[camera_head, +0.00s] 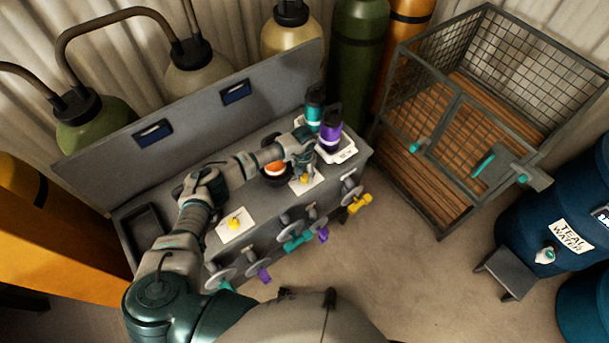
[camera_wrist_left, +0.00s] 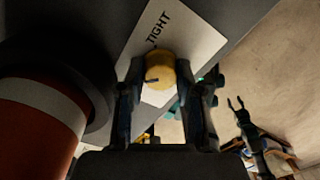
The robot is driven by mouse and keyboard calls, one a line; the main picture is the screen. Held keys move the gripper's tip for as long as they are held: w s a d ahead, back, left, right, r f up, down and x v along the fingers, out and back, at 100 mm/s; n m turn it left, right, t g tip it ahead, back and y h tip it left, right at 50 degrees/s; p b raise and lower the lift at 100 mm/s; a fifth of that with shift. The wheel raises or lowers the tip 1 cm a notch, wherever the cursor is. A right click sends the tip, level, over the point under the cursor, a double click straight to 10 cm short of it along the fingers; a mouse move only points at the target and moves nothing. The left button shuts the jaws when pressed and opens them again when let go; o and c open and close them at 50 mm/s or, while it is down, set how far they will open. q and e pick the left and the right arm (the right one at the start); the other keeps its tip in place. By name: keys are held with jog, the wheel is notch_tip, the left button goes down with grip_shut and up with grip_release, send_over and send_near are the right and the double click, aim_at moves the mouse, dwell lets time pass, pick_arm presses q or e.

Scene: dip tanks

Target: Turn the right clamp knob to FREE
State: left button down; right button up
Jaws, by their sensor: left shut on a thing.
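The right clamp knob (camera_head: 304,179) is yellow and sits on a white label plate at the right end of the grey bench top. In the left wrist view the knob (camera_wrist_left: 160,70) is between the fingers of my left gripper (camera_wrist_left: 165,100), which is shut on it. A dark mark line on the knob points left and slightly down. The word TIGHT shows on the plate (camera_wrist_left: 183,30) above the knob; the rest of the plate's lettering is hidden. My right gripper (camera_wrist_left: 237,104) looks small, open and empty in the left wrist view.
A second yellow knob (camera_head: 234,223) sits on a plate to the left. A teal bottle (camera_head: 314,108) and a purple bottle (camera_head: 330,135) stand behind the gripper. An orange-and-white round object (camera_wrist_left: 40,120) is close beside it. Coloured valve handles line the bench front. A wire cage (camera_head: 440,190) stands right.

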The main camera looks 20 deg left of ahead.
pick_arm(q)
jog(key=shift+w+r, duration=0.25)
jog(key=c, duration=0.9)
grip_release()
jog(key=shift+o, duration=0.7)
jog(key=shift+f, duration=0.1)
jog(key=shift+s, duration=0.1)
notch_tip(320, 180, up, 12)
jog(key=shift+a+f, duration=0.15)
pick_arm(e)
jog(key=shift+d, duration=0.15)
